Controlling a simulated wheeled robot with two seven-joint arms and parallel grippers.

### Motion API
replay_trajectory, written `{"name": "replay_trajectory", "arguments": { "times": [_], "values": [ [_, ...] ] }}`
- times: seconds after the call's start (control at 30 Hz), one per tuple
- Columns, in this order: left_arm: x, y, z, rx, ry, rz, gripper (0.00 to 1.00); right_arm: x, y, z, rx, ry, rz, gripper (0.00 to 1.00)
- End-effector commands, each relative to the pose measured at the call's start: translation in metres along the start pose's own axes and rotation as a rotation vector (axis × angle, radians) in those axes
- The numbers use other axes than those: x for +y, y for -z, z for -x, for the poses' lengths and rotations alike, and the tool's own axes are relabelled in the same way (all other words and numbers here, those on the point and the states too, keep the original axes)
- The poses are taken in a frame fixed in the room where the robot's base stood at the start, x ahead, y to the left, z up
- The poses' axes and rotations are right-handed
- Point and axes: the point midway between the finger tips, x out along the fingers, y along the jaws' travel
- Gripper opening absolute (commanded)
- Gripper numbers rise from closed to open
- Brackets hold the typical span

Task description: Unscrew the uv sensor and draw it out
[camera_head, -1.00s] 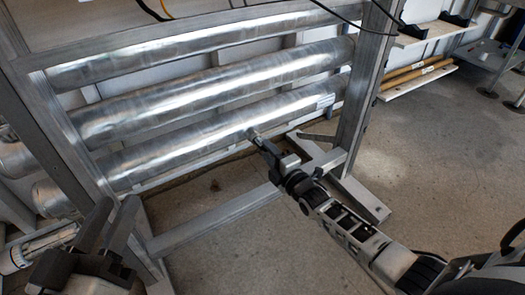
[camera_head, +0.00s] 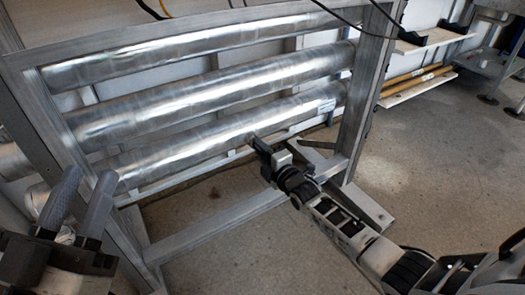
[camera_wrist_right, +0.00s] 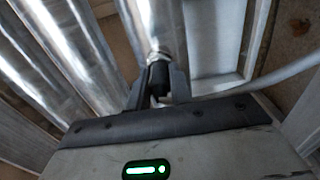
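The uv sensor (camera_wrist_right: 157,75) is a small black cylinder at a metal fitting (camera_wrist_right: 158,54) on a shiny steel tube, in the right wrist view. My right gripper (camera_wrist_right: 157,82) has one finger on each side of it and appears closed on its body. In the head view my right gripper (camera_head: 256,146) is at the underside of the lowest tube (camera_head: 215,133), and its fingers mostly hide the sensor. My left gripper (camera_head: 89,180) is at the lower left, fingers apart and empty, away from the sensor.
Several parallel steel tubes sit in a grey metal frame (camera_head: 362,90). Its lower crossbar (camera_head: 215,225) and foot run below my right gripper. Dark cables hang at the top. A shelf (camera_head: 420,85) stands at the back right. Concrete floor lies open at the right.

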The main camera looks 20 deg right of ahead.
Motion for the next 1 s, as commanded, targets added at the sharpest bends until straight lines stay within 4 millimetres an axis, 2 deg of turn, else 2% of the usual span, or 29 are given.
{"name": "replay_trajectory", "arguments": {
  "times": [0.13,0.3,0.4,0.73,1.0],
  "values": [
    [0.000,0.002,-0.001,-0.001,0.000,0.001,0.36,0.001,0.000,0.000,-0.001,-0.001,0.046,0.00],
    [0.000,0.002,-0.001,-0.001,0.000,0.001,0.36,0.000,0.000,0.000,-0.001,-0.002,0.323,0.00],
    [0.000,0.001,0.000,-0.001,0.000,0.001,0.36,0.000,0.000,0.000,-0.001,-0.002,0.432,0.00],
    [-0.001,-0.001,0.001,-0.003,0.004,0.004,0.36,0.000,0.000,0.000,-0.001,-0.002,0.478,0.00],
    [-0.001,-0.013,0.005,-0.002,0.003,0.003,0.36,-0.001,0.000,0.000,-0.001,-0.002,0.822,0.00]
  ]
}}
